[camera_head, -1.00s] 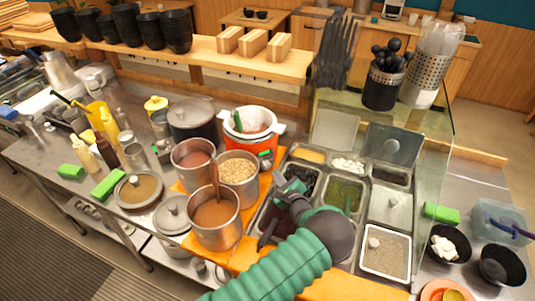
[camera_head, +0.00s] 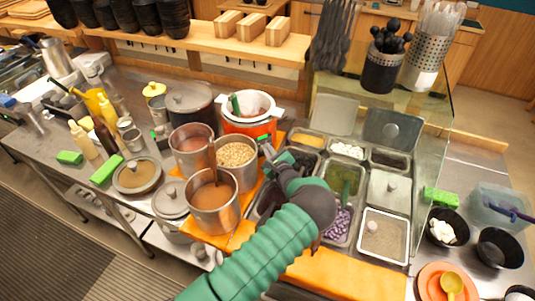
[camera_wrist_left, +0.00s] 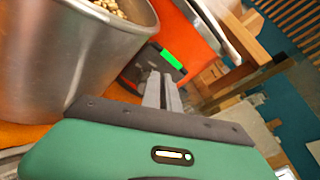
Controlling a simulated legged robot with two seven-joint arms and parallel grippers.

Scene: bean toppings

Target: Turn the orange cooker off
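The orange cooker (camera_head: 262,128) with a white pot insert stands behind the metal pots. In the left wrist view the cooker (camera_wrist_left: 190,32) shows a dark panel with a bright green part (camera_wrist_left: 172,60) on its front. My left gripper (camera_head: 266,148) reaches in front of the cooker, beside the pot of beans. In the left wrist view its two fingers (camera_wrist_left: 162,90) are together and empty, with their tips just below the green part. I cannot tell whether they touch the panel. My right gripper is not in view.
A metal pot of pale beans (camera_head: 236,182) stands close beside the gripper. Two pots of brown liquid (camera_head: 214,222) are left of it. The topping bins (camera_head: 385,262) are on the right, under a glass guard (camera_head: 432,150). An orange mat (camera_head: 335,282) lies along the front edge.

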